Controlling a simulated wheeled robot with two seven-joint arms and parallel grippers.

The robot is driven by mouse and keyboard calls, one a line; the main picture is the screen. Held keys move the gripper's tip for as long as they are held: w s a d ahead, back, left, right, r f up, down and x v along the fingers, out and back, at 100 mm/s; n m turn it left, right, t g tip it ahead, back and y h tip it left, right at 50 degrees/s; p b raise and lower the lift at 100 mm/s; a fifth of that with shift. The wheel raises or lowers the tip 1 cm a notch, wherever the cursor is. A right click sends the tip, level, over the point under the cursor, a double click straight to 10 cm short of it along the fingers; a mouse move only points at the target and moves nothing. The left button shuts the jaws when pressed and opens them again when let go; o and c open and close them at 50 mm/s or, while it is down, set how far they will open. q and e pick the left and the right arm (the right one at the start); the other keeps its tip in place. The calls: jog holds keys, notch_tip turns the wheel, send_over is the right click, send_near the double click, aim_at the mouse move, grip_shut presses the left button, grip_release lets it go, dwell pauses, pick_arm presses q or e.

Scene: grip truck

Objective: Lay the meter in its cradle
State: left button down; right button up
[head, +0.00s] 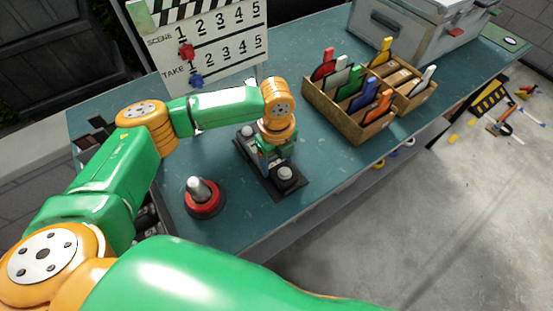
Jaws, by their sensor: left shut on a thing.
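My left gripper (275,150) points down over the dark cradle (290,188) on the teal bench. It is shut on the meter (259,157), a small greyish thing mostly hidden by the fingers and wrist. The meter is low, at or just above the cradle; I cannot tell whether it touches. Pale rounded knobs show at the cradle's near and far ends, and I cannot tell if the far one belongs to the meter. My right gripper is not in view.
A red-based piece with a grey cone top (203,197) stands left of the cradle. A clapperboard (205,45) stands behind. A wooden divided box (350,115) with coloured cards is at right, before a grey case (415,35). Bare bench lies between cradle and box.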

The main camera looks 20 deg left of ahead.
pick_arm(q)
jog(key=shift+f, duration=0.25)
grip_release()
jog(key=shift+r+b, duration=0.4)
jog(key=shift+r, duration=3.2)
jog(key=shift+s, duration=0.1)
